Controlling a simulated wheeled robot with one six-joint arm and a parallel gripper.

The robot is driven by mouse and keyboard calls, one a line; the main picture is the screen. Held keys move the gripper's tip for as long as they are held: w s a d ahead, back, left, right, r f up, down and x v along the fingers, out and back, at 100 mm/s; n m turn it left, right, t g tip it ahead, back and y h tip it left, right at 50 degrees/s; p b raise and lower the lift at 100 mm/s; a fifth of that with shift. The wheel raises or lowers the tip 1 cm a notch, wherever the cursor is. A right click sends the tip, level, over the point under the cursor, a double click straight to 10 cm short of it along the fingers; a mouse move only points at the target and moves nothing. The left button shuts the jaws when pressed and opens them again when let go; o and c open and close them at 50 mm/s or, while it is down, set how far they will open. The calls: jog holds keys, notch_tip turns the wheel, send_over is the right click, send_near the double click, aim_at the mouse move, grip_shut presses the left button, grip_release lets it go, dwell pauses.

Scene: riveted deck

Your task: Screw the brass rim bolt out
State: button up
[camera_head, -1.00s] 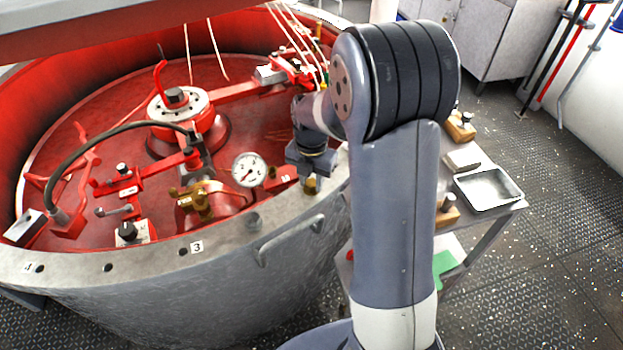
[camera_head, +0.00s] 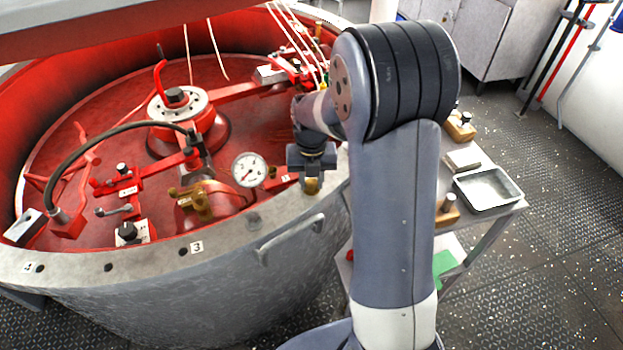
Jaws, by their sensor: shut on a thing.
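The brass rim bolt (camera_head: 312,187) shows as a small brass-coloured head at the grey rim (camera_head: 225,242) of the big red-lined vessel, just left of my arm. My gripper (camera_head: 312,180) points down from above and is shut on the bolt's head. Its fingers partly cover the bolt. The bolt's lower end and its hole are too small to make out, so I cannot tell how far it sits in the rim.
A grey bolt (camera_head: 254,222) and empty holes with number tags line the rim. A pressure gauge (camera_head: 249,170) and a brass valve (camera_head: 196,200) stand close left inside. A side table right of my arm carries a metal tray (camera_head: 488,189) and wooden blocks.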

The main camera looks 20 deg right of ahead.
aim_at(311, 183)
jog(key=shift+s+f, duration=0.15)
jog(key=shift+f, duration=0.05)
jog(key=o, duration=1)
jog(key=shift+r, duration=0.1)
notch_tip(311, 183, up, 11)
jog(key=shift+f, duration=0.1)
